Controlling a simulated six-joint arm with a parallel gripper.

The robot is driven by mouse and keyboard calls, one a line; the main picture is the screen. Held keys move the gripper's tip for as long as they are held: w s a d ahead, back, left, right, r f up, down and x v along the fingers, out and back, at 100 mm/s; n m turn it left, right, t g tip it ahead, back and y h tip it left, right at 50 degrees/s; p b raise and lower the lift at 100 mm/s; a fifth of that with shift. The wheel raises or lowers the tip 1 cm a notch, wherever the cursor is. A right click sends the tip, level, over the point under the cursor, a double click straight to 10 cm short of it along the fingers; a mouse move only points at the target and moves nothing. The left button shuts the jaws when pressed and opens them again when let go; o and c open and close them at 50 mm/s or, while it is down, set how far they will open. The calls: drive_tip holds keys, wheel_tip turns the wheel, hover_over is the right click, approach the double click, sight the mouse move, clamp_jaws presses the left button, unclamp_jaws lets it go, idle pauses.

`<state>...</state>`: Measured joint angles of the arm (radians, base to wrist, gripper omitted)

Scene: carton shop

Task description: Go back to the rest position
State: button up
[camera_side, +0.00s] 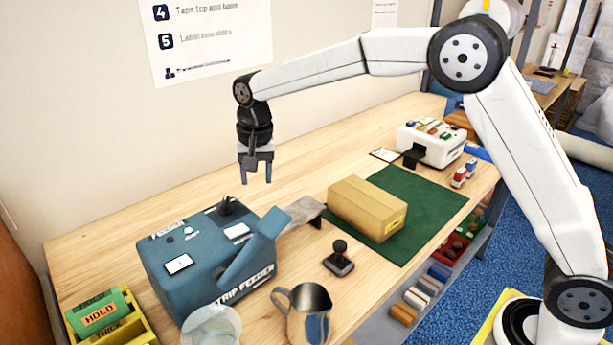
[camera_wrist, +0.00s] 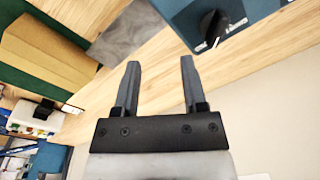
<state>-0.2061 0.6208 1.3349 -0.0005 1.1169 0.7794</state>
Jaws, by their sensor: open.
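My gripper (camera_side: 257,176) hangs from the arm in the side view, fingers pointing down, above the wooden workbench (camera_side: 140,220) and behind the blue strip feeder (camera_side: 205,265). In the wrist view, the two fingers of my gripper (camera_wrist: 160,85) stand apart with only bare bench between them. It is open and empty. A closed brown carton (camera_side: 367,207) lies on a green mat (camera_side: 425,200) to the right of the gripper, and it also shows at the upper left of the wrist view (camera_wrist: 45,52).
A metal jug (camera_side: 308,315), a clear cup (camera_side: 212,327) and a black hand stamp (camera_side: 339,260) stand near the front edge. A yellow bin (camera_side: 135,325) is front left. A white machine (camera_side: 432,143) stands at the back right. The bench at back left is clear.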

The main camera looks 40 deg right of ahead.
drive_tip(key=s+d+f+n, duration=0.2)
drive_tip(key=s+d+f, duration=0.1)
drive_tip(key=s, duration=0.5)
drive_tip(key=s+d+f+n+t, duration=0.1)
drive_tip(key=s+d+f+n, duration=0.1)
drive_tip(key=s, duration=0.7)
drive_tip(key=s+d+f+n, duration=0.2)
drive_tip(key=s+d+f, duration=0.2)
drive_tip(key=s+d, duration=0.2)
drive_tip(key=s, duration=0.2)
drive_tip(key=shift+s+n+t, duration=0.3)
drive_tip(key=shift+t, duration=0.1)
